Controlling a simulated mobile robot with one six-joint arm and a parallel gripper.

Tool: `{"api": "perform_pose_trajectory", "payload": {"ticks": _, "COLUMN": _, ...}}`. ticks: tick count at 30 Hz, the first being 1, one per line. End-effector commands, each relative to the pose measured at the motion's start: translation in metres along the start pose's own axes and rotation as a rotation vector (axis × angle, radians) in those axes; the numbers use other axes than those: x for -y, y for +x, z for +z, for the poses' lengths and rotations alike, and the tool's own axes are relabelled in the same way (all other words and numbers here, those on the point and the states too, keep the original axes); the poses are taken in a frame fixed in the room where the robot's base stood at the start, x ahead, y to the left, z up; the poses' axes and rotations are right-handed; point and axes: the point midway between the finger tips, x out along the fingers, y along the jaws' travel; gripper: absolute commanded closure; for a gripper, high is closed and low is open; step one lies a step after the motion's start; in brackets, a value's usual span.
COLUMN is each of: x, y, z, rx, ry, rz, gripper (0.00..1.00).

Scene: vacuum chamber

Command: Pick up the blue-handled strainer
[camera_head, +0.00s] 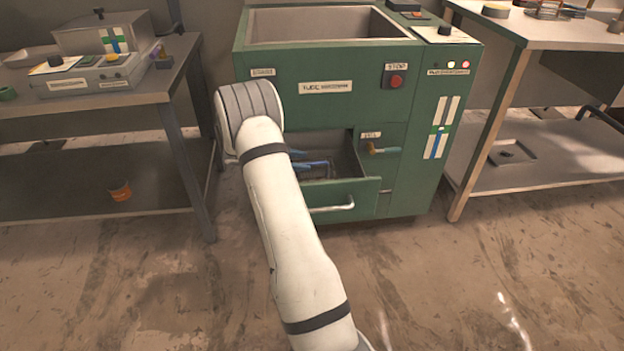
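Blue handles (314,164) show inside the open drawer of the green machine. They look like handles of one or more tools, and a strainer head cannot be made out. My arm crosses the left part of the drawer and hides some of its inside. My gripper does not show; the arm's visible far end is a ribbed grey joint at the drawer's upper left.
The open drawer (342,192) juts forward from the green machine (310,105), with a pale handle on its front. A metal table (130,88) stands at left, and a workbench (497,95) at right. The floor in front is clear apart from my arm.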

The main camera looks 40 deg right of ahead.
Motion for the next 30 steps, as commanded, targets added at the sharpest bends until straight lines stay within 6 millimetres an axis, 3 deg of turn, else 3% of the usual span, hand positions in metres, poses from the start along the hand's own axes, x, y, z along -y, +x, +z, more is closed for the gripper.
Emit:
{"api": "perform_pose_trajectory", "payload": {"ticks": 1, "x": -0.004, "y": 0.012, "z": 0.004, "rx": 0.000, "ry": 0.000, "rz": 0.002, "gripper": 0.62}}
{"api": "perform_pose_trajectory", "payload": {"ticks": 5, "x": -0.003, "y": 0.027, "z": 0.003, "rx": 0.000, "ry": 0.000, "rz": 0.001, "gripper": 0.62}}
{"api": "perform_pose_trajectory", "payload": {"ticks": 12, "x": -0.002, "y": 0.029, "z": 0.000, "rx": 0.001, "ry": -0.001, "rz": -0.002, "gripper": 0.62}}
{"api": "perform_pose_trajectory", "payload": {"ticks": 26, "x": -0.002, "y": 0.028, "z": 0.001, "rx": 0.001, "ry": -0.001, "rz": -0.003, "gripper": 1.00}}
{"api": "perform_pose_trajectory", "payload": {"ticks": 30, "x": -0.002, "y": 0.028, "z": 0.001, "rx": 0.001, "ry": -0.001, "rz": -0.003, "gripper": 1.00}}
